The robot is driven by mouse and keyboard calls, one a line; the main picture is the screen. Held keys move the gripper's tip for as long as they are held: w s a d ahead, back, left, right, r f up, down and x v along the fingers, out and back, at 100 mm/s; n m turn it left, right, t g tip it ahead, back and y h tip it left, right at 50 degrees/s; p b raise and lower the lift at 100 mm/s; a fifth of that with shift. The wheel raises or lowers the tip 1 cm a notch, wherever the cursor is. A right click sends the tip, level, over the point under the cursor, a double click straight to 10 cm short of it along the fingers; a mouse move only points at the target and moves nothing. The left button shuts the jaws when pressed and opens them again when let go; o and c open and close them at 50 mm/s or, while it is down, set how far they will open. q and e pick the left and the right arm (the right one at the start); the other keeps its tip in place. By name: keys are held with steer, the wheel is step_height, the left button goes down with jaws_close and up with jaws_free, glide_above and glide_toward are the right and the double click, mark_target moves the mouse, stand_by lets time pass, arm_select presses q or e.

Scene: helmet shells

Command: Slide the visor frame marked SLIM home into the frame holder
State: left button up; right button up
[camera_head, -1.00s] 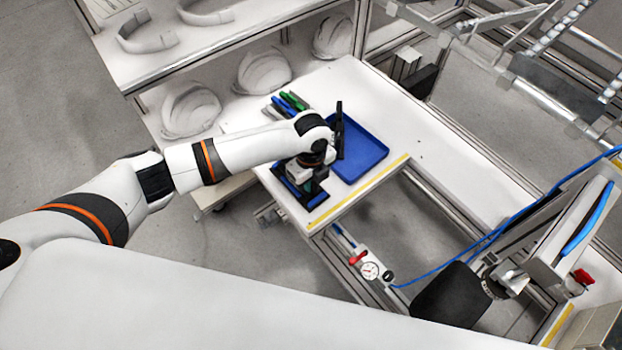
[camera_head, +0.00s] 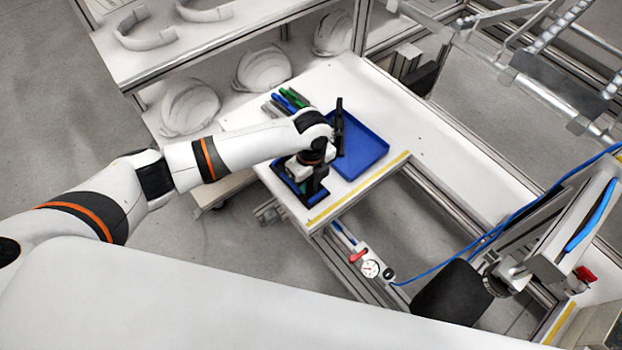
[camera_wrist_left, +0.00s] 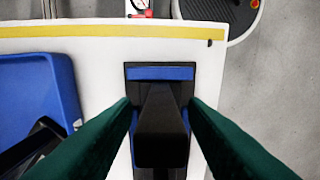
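My left gripper (camera_head: 312,178) points down over the near left corner of the white table. My right gripper is not in view.
A blue tray (camera_head: 368,158) lies right of the holder, with a black part (camera_wrist_left: 28,148) at it. Blue, green and grey pieces (camera_head: 288,101) lie behind. White helmet shells (camera_head: 262,68) stand on the shelf. A yellow strip (camera_head: 358,188) marks the table's front edge.

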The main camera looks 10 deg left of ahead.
arm_select(q)
step_height(320, 180, up, 11)
steer(key=shift+r+b, duration=0.2)
steer(key=shift+b, duration=0.55)
